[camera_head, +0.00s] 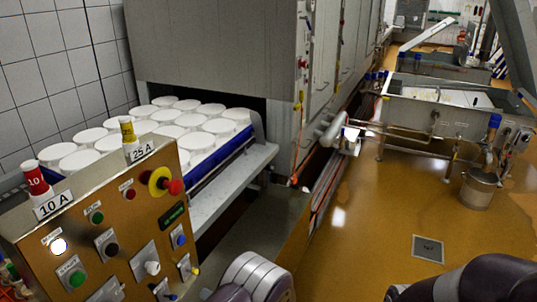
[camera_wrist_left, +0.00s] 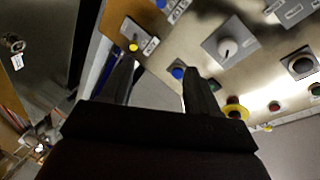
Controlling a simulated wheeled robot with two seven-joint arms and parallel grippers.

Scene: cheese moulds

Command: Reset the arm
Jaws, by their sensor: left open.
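My left gripper (camera_wrist_left: 160,68) shows in the left wrist view with its two dark fingers spread apart and nothing between them. It points toward the brass-coloured control panel (camera_head: 84,235). A blue button (camera_wrist_left: 178,73) shows beside its right fingertip, and a small yellow-tipped switch (camera_wrist_left: 133,47) shows above its left fingertip. I cannot tell how far the fingers are from the panel. In the head view, a grey and dark link of my left arm shows at the bottom centre, but the gripper itself is not visible. Part of my right arm shows at the bottom right; its gripper is out of view.
The panel carries several knobs, a red emergency stop (camera_head: 162,182) and labelled fuses. White round moulds (camera_head: 194,141) stand in rows behind it, beside a blue rail (camera_head: 215,165). A steel vat (camera_head: 448,113) and a bucket (camera_head: 479,188) stand right. The orange floor between is open.

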